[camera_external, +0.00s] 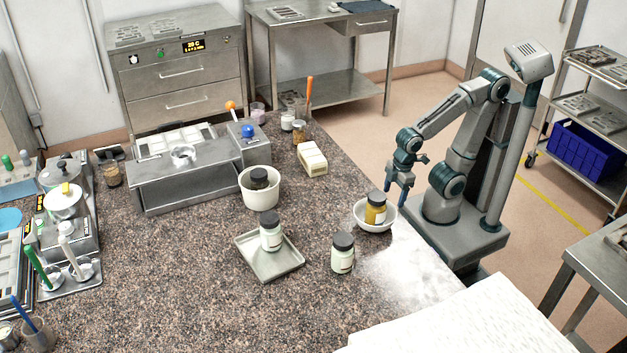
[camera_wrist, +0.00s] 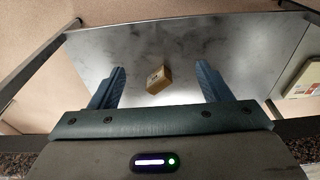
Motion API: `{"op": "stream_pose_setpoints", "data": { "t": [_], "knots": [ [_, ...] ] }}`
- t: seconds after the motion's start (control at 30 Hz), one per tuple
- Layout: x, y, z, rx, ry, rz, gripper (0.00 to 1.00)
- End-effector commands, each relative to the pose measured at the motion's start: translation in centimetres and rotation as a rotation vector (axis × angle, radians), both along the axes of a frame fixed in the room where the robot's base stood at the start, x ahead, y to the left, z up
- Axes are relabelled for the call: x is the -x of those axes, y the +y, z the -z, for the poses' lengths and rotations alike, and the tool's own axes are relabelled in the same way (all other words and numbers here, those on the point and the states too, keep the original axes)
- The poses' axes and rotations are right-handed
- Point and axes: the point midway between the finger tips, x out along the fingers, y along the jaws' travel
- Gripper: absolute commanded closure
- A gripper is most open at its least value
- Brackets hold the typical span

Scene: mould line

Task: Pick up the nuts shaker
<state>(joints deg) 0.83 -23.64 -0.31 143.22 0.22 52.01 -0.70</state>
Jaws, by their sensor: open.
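Several shakers with black lids stand on the speckled counter, and their labels are too small to read. One with yellow-brown contents (camera_external: 376,208) stands in a white bowl (camera_external: 361,222) at the counter's right edge. A pale green one (camera_external: 271,232) is on a square tray (camera_external: 285,267), and another pale one (camera_external: 343,254) stands directly on the counter. A dark-lidded one (camera_external: 259,180) sits in a white pot (camera_external: 260,198), mostly hidden. I cannot tell which holds nuts. My gripper (camera_external: 397,196) is open and empty, beyond the bowl. It also shows in the wrist view (camera_wrist: 160,70).
The wrist view shows a steel surface (camera_wrist: 220,45) with a small brown box (camera_wrist: 158,79). A cream block (camera_external: 312,160) lies behind the bowl. A steel machine (camera_external: 190,178) and several pots crowd the left. The counter's middle front (camera_external: 190,270) is clear.

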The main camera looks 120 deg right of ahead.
Motion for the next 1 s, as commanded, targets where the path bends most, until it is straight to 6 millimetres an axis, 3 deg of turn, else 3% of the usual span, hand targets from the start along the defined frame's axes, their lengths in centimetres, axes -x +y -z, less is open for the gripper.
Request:
{"op": "stream_pose_setpoints", "data": {
  "t": [0.17,0.5,0.67,0.8,1.0],
  "knots": [
    [-1.3,-1.7,-2.8,-0.010,0.068,0.097,0.29],
    [-5.1,-11.0,-11.1,-0.057,0.378,0.529,0.29],
    [-10.2,-15.2,-15.8,-0.038,0.321,0.738,0.29],
    [-14.3,-19.8,-19.2,-0.036,0.266,0.932,0.29],
    [-18.8,-26.5,-22.9,-0.062,0.188,1.196,0.29]
  ]
}}
